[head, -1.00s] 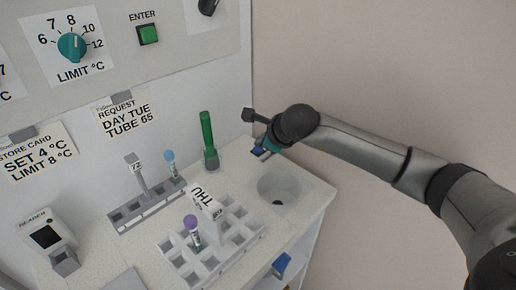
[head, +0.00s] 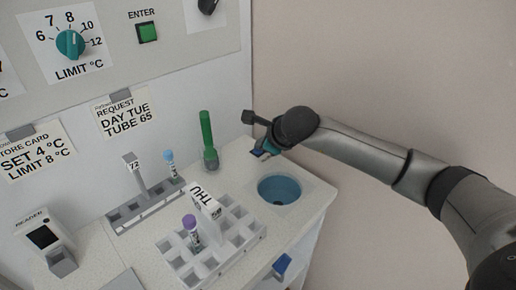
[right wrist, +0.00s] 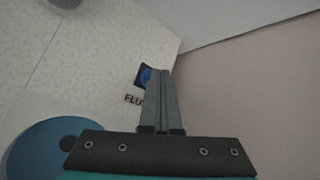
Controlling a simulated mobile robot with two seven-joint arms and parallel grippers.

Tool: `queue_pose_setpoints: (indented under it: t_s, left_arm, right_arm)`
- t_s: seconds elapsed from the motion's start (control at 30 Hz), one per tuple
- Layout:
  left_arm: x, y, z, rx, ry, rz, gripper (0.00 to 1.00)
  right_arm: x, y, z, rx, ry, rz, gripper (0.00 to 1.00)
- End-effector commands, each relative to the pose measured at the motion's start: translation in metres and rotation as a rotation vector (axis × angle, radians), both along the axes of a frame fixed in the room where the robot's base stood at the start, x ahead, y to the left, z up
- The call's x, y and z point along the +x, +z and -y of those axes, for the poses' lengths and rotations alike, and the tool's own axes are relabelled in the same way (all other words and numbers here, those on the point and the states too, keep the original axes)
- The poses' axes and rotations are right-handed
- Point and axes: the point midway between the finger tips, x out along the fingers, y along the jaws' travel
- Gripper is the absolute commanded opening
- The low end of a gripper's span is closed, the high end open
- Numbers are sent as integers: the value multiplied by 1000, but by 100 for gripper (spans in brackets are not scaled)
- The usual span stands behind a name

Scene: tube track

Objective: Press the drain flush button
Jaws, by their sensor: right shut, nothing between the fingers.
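The blue drain flush button (right wrist: 146,76) sits in a dark square frame on the speckled counter, beside the partly covered label "FLU..." in the right wrist view. My right gripper (right wrist: 160,72) is shut and empty. Its fingertips overlap the right edge of the button in that view; whether they touch it I cannot tell. In the head view my right gripper (head: 264,151) is low over the back right corner of the counter and largely hides the button. The round drain basin (head: 279,189) is filled with blue and also shows in the right wrist view (right wrist: 40,150). My left gripper is out of view.
A green tube-shaped object (head: 207,140) stands upright left of the gripper. A grey rack (head: 215,243) holds a purple-capped tube (head: 190,230); another rack (head: 147,206) stands by the wall with a blue-capped tube (head: 169,163). Walls bound the corner.

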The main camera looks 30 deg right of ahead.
Motion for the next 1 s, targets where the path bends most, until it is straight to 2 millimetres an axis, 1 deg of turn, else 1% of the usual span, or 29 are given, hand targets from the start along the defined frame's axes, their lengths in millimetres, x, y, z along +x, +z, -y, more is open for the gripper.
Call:
queue_pose_setpoints:
  t_s: [0.13, 0.4, 0.77, 0.87, 1.0]
  left_arm:
    - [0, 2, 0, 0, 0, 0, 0]
    - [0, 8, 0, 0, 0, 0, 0]
    - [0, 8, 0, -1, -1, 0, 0]
    - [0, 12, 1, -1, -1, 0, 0]
    - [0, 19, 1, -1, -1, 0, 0]
  right_arm:
    - [0, 2, 0, -1, -1, -2, 0]
    - [0, 16, 0, -1, -1, -2, 0]
    - [0, 18, 0, 0, 0, -1, 0]
    - [0, 23, 0, 0, 0, 0, 0]
    - [0, 36, 0, 0, 0, 0, 0]
